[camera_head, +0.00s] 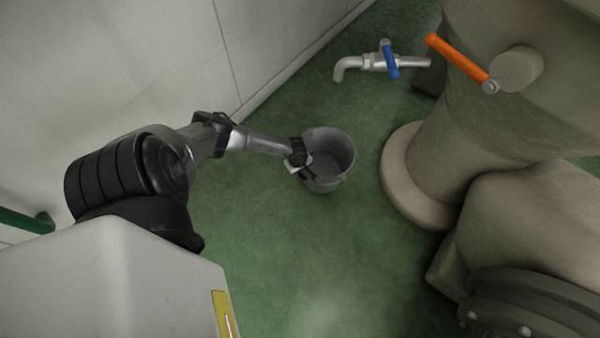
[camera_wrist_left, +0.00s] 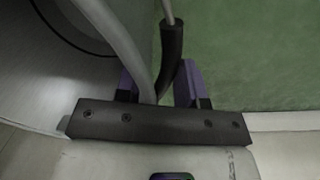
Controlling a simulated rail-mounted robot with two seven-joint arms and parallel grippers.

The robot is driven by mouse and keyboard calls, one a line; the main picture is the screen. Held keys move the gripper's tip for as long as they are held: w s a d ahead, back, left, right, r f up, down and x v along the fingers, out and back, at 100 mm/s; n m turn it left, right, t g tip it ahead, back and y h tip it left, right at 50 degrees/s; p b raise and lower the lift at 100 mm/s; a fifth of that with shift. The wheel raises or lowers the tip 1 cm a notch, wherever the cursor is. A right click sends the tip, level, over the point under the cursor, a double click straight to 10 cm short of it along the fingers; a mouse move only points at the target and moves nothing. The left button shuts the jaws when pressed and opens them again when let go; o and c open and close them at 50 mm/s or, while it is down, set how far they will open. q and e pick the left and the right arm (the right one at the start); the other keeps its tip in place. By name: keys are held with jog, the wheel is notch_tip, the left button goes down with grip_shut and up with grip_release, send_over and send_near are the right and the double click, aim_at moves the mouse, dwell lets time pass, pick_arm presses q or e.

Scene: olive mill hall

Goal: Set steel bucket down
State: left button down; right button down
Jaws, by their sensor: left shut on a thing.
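The steel bucket (camera_head: 330,177) is grey, open at the top and looks empty in the head view. It is about upright over the green floor; whether its base touches the floor I cannot tell. My left gripper (camera_head: 298,160) is at the bucket's left rim, shut on its bail handle. In the left wrist view the handle's dark grip (camera_wrist_left: 171,48) passes between the purple fingers of my left gripper (camera_wrist_left: 160,88), and the bucket's wall and rim (camera_wrist_left: 30,80) fill the left side. My right gripper is in neither view.
A metal tap (camera_head: 368,63) with a blue lever sticks out above and behind the bucket. A large beige machine (camera_head: 450,160) with an orange lever (camera_head: 458,60) stands at the right. A pale wall (camera_head: 270,50) runs along the left. The green floor (camera_head: 300,260) in front is clear.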

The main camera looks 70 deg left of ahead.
pick_arm(q)
notch_tip(320, 180, down, 3)
jog(key=shift+d+f+b, duration=0.1)
jog(key=shift+b, duration=0.95)
jog(key=shift+w, duration=0.1)
jog(key=c, duration=0.7)
grip_release()
jog(key=shift+f, duration=0.1)
jog(key=shift+c, duration=0.2)
